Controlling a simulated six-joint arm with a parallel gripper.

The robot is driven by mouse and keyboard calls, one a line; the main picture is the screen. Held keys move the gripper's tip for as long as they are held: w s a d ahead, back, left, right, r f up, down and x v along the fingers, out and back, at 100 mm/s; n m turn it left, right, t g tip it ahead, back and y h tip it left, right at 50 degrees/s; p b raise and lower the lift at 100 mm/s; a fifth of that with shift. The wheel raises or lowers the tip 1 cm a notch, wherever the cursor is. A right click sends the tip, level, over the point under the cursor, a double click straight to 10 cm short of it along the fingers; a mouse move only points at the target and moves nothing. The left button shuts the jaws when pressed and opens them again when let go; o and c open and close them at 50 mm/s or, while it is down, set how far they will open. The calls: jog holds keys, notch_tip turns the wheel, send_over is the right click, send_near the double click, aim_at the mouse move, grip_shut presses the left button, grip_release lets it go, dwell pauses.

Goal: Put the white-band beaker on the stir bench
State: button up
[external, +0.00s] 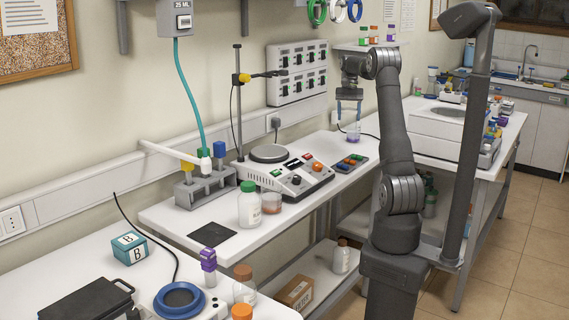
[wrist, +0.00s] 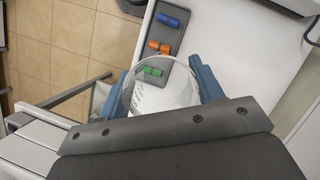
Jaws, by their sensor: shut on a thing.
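My gripper (external: 350,115) hangs at the far end of the middle bench, fingers pointing down. The stir bench (external: 205,222) is the white bench carrying a stirrer hotplate (external: 290,182).
A dark tray (external: 360,160) of coloured pieces lies near the held beaker; it also shows in the wrist view (wrist: 161,66). A green-capped bottle (external: 250,205), a tube rack (external: 203,190) and a dark mat (external: 213,235) occupy the bench. A clamp stand (external: 239,110) rises behind.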

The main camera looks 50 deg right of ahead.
jog(key=s+d+f+m+t+h, duration=0.25)
jog(key=s+d+m, duration=0.35)
jog(key=d+m, duration=0.7)
jog(key=s+d+f+m+t+h, duration=0.1)
jog(key=s+d+m+t+h, duration=0.25)
jog(key=s+d+m, duration=0.85)
jog(key=m, duration=0.4)
send_over(369, 148)
notch_tip(369, 148, down, 7)
jog(key=shift+a+f+t, duration=0.1)
jog(key=shift+f+t, duration=0.2)
jog(key=shift+f, duration=1.55)
jog(key=shift+f, duration=0.1)
jog(key=o, duration=1)
jog(key=v, duration=1.2)
jog(key=shift+d, duration=0.2)
